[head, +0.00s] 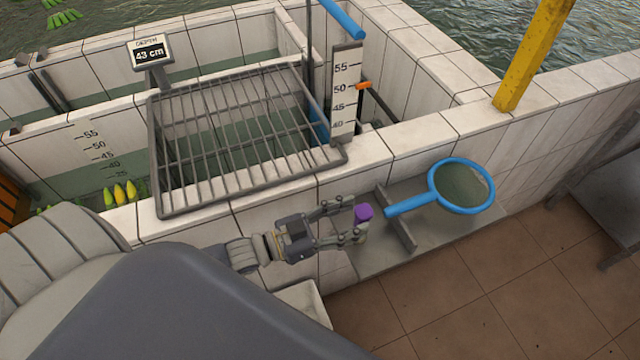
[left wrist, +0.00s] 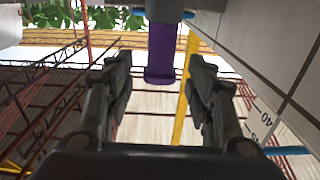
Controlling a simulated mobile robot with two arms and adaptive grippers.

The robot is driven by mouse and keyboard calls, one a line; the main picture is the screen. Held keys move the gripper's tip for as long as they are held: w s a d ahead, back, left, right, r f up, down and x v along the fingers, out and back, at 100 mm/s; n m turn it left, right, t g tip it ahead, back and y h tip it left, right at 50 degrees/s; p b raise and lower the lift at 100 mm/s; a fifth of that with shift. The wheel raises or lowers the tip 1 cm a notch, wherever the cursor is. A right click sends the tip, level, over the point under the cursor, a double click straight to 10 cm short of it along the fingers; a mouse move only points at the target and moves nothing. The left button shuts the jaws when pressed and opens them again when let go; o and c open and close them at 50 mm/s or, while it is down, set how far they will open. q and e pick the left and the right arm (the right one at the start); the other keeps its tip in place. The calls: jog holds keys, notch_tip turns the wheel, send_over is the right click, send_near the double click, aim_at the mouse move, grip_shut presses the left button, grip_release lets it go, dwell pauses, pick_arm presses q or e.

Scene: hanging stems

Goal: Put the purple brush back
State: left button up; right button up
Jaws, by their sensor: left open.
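The purple brush (head: 363,212) is at the tips of my left gripper (head: 354,222), just outside the tiled wall. Its purple part is on top in the head view, with a pale grey part below, partly hidden by a finger. In the left wrist view, the brush's purple handle (left wrist: 161,55) reaches down from a grey piece at the top edge. It appears between the two spread fingers of my left gripper (left wrist: 160,62), with a gap on each side. That gripper is open; whether the handle lies fully within the jaws I cannot tell. My right gripper is not in view.
A grey shelf (head: 425,240) stands out from the wall, with a blue-rimmed net (head: 462,187) on it, handle toward my gripper. A metal grate (head: 235,135) lies over the tank. A depth display (head: 150,52) and yellow post (head: 533,55) stand on the walls.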

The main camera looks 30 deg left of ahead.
pick_arm(q)
jog(key=b+v, duration=0.1)
jog(key=v, duration=0.7)
jog(key=shift+s+a, duration=0.25)
jog(key=shift+s, duration=0.05)
